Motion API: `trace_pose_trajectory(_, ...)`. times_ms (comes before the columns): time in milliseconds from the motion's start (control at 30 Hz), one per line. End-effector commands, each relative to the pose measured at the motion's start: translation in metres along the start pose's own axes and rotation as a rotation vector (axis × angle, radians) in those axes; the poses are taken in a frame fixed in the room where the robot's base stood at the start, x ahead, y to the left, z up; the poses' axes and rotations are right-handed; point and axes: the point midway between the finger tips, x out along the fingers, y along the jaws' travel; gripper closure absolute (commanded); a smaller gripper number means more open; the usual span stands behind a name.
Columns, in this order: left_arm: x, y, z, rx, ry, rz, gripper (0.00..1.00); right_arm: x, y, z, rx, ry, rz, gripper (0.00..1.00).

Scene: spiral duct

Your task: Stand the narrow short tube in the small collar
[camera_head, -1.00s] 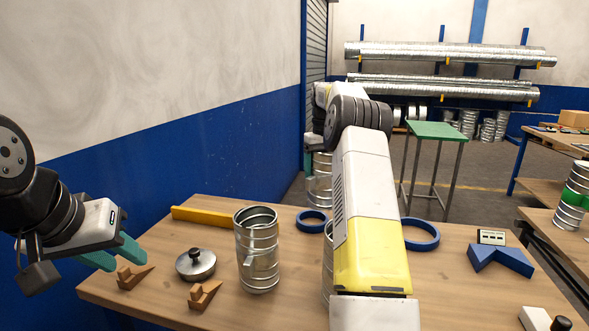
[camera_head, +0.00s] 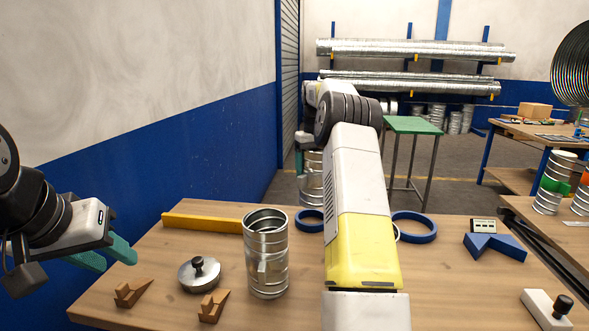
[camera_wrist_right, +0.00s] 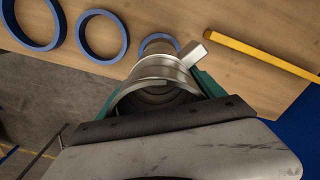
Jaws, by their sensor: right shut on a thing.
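My right gripper (camera_head: 305,150) is shut on a silver metal tube (camera_head: 312,185), held beyond the far table edge. The tube also shows in the right wrist view (camera_wrist_right: 160,72), with a small tab on its side, between the teal fingers. The smallest blue ring, the small collar (camera_head: 309,221), lies flat near the far edge; in the head view the tube appears just above it. In the right wrist view the tube partly hides this collar (camera_wrist_right: 158,37). The tube looks apart from the table. My left gripper (camera_head: 119,262) is open and empty over the table's left edge.
A wider silver tube (camera_head: 266,262) stands on the table (camera_head: 455,290). A lidded disc (camera_head: 199,274), wooden wedges (camera_head: 212,305), a yellow bar (camera_head: 205,223), a larger blue ring (camera_head: 415,227) and a blue V-block (camera_head: 495,248) lie around. My right arm hides the middle.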

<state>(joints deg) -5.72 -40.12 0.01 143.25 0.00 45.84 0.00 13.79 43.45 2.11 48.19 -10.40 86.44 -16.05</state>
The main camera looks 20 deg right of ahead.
Motion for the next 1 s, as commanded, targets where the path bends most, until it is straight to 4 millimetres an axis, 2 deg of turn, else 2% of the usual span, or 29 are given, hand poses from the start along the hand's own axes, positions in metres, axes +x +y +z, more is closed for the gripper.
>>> trace_pose_trajectory(1000, 0.0, 0.0, 0.0, 0.0, 0.0, 0.0, 0.64, 0.06, 0.001, 0.0, 0.001, 0.0, 0.0, 0.77)
